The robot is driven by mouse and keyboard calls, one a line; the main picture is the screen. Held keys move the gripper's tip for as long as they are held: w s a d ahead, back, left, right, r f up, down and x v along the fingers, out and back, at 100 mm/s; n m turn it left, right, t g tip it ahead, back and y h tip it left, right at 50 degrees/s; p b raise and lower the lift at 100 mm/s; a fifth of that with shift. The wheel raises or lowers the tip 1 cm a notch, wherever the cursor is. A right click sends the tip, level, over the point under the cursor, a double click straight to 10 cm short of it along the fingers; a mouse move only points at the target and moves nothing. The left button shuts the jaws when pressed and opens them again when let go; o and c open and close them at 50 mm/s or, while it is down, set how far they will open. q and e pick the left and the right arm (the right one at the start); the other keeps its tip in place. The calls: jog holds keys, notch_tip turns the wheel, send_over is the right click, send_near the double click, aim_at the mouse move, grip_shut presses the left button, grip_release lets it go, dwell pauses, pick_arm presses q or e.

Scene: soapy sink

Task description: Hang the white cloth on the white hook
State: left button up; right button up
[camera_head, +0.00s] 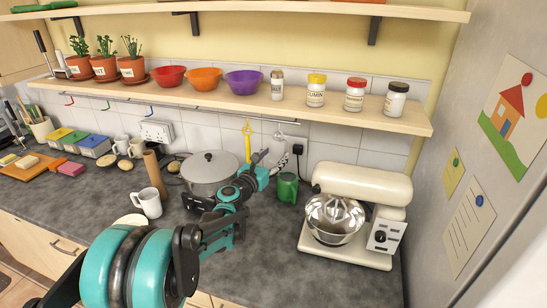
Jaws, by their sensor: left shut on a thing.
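My left gripper (264,157), small and dark at the end of its teal arm, is in front of the tiled back wall, between the pot and the green mug. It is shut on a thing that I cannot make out. A small white hook (279,134) seems to hang from the rail just above and to the right of it. I cannot clearly pick out the white cloth. A yellow hanging item (247,142) is close by on the left. My right gripper is not in view.
A lidded steel pot (208,170) stands left of the gripper. A green mug (287,187) and a cream stand mixer (362,185) are on the right. A shelf (235,99) with bowls and jars runs above the rail. A white mug (148,203) stands on the counter.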

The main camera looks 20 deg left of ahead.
pick_arm(q)
jog(key=o, duration=1.6)
jog(key=v, duration=1.2)
jog(key=s+d+f+m+g+b, duration=0.1)
jog(key=s+d+f+m+g, duration=0.3)
jog(key=s+d+m, duration=0.45)
jog(key=s+d+f+m+g+b, duration=0.1)
jog(key=s+d+f+m+g, duration=0.4)
jog(key=m, duration=0.7)
jog(key=s+a+f+m+y, duration=0.1)
jog(key=s+a+f+m, duration=0.1)
jog(key=s+m, duration=0.2)
jog(key=s+a+f+m+g+y, duration=0.1)
jog(key=s+a+f+m, duration=0.1)
jog(key=s+a+m, duration=0.1)
jog(key=s+a+f+m+y+b, duration=0.1)
jog(key=s+a+f+m+y, duration=0.1)
jog(key=s+m, duration=0.4)
jog(key=shift+s+a+f+g, duration=0.15)
jog(key=shift+s+f+g, duration=0.15)
jog(key=shift+s+f, duration=0.3)
